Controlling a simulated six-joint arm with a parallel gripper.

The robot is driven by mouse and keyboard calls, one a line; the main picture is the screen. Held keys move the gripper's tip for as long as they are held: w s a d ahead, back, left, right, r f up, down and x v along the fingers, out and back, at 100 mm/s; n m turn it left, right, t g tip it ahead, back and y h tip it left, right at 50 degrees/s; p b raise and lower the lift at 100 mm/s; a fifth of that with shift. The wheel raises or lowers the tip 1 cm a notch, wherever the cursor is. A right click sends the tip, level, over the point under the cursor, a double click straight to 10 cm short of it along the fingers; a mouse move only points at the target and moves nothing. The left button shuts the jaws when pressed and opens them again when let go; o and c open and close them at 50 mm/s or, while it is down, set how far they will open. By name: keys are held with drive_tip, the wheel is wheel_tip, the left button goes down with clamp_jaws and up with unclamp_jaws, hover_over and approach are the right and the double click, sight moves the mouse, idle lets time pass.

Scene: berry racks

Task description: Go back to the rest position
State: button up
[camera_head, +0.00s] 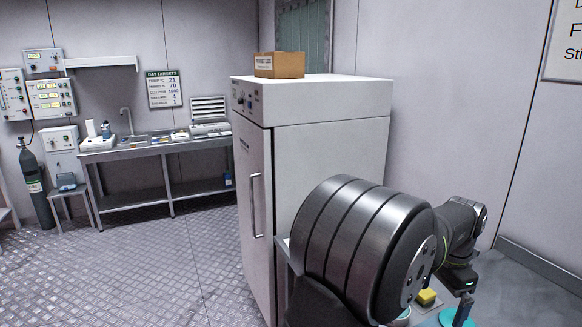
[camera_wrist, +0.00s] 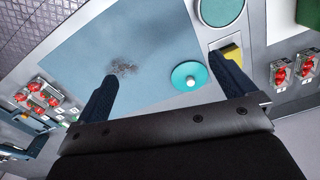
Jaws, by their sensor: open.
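My gripper (camera_wrist: 161,82) is open in the wrist view, with its two dark blue fingers spread wide and nothing between the tips. It hangs over a work surface with a blue-grey mat (camera_wrist: 85,45) that has a dark smudge. A teal disc with a pale knob (camera_wrist: 180,72) lies beyond and between the fingers, apart from them. In the head view my arm reaches over the lower right, and its large dark link hides much of the bench.
Clear trays of red berries stand at the right (camera_wrist: 281,74) and left (camera_wrist: 32,95). A yellow block (camera_wrist: 232,52) lies by the right finger; a green round piece (camera_wrist: 221,8) is above it. A white cabinet (camera_head: 330,150) with a cardboard box (camera_head: 285,65) stands beside my arm.

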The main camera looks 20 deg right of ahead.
drive_tip(key=w+f, duration=0.2)
drive_tip(key=w, duration=0.1)
drive_tip(key=w+f, duration=0.2)
drive_tip(key=w, duration=0.2)
drive_tip(key=w+f, duration=0.2)
drive_tip(key=w, duration=0.1)
drive_tip(key=shift+w+f, duration=0.15)
drive_tip(key=shift+w, duration=0.05)
drive_tip(key=f, duration=0.1)
drive_tip(key=w+f, duration=0.1)
drive_tip(key=f, duration=0.1)
drive_tip(key=shift+w, duration=0.1)
drive_tip(key=shift+f, duration=0.55)
